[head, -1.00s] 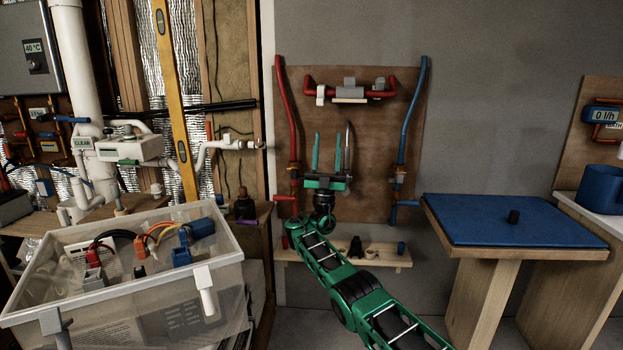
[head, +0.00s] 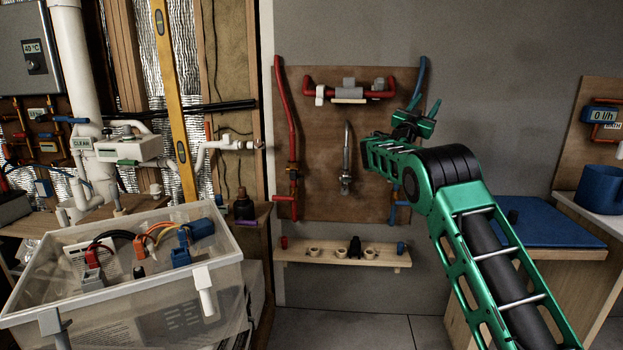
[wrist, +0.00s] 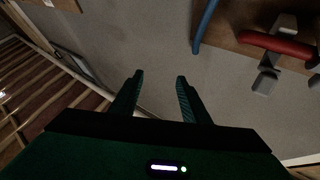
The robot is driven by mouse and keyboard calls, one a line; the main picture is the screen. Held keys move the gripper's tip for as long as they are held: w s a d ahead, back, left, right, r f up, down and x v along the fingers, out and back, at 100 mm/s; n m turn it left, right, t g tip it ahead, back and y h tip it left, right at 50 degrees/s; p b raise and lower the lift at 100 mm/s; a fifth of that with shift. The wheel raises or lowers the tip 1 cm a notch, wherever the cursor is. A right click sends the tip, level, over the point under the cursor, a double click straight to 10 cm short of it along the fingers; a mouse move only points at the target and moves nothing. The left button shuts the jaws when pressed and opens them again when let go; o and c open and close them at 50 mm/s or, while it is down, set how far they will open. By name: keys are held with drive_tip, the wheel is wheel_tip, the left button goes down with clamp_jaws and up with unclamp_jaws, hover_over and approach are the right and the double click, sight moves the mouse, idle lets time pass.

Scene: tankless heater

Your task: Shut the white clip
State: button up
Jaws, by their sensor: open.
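A small white clip (head: 320,95) sits at the left part of the short red pipe (head: 366,94) high on the brown wall board. It is too small to tell whether it is open or shut. A white latch (head: 207,292) also hangs on the front of the clear bin. My gripper (head: 427,101) is up at the board's upper right, in front of the blue pipe, well right of the white clip. In the wrist view my gripper (wrist: 160,75) is open and empty, with bare wall beyond. The red pipe (wrist: 275,42) and a grey clip (wrist: 265,80) show at the right there.
A tall red pipe (head: 291,145) and a blue pipe (head: 417,82) flank the board (head: 320,160). A grey hose (head: 347,155) stands between them. A small shelf (head: 320,259) is below. The clear bin (head: 120,240) is left; a blue-topped table (head: 545,228) is right.

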drive_tip(key=s+d+f+g+y, duration=0.2)
drive_tip(key=s+d+f+g, duration=0.15)
drive_tip(key=s+d, duration=0.55)
drive_tip(key=s+d+f+g+y, duration=0.2)
drive_tip(key=s+d+f+g, duration=0.15)
drive_tip(key=s+d, duration=0.55)
drive_tip(key=s+f+n+g+y, duration=0.1)
drive_tip(key=s+f+g+y, duration=0.3)
drive_tip(key=s, duration=0.7)
drive_tip(key=s+f+g, duration=0.1)
drive_tip(key=s+f, duration=0.4)
drive_tip(key=s, duration=0.5)
drive_tip(key=s+a+f+n+g+y, duration=0.1)
drive_tip(key=s+a+f, duration=0.4)
drive_tip(key=s, duration=0.7)
drive_tip(key=s+a+f+n+g+y, duration=0.1)
drive_tip(key=s+a+f+y, duration=0.3)
drive_tip(key=s, duration=0.8)
drive_tip(key=s+a+f+n+g+y, duration=0.1)
drive_tip(key=s+a+f, duration=0.4)
drive_tip(key=s, duration=0.7)
drive_tip(key=a+g+y, duration=0.1)
drive_tip(key=a+g, duration=0.1)
drive_tip(key=shift+f+n+g+y, duration=0.3)
drive_tip(key=shift+f, duration=0.05)
drive_tip(key=shift+a, duration=0.1)
drive_tip(key=shift+w+f, duration=0.25)
drive_tip(key=shift+w, duration=0.35)
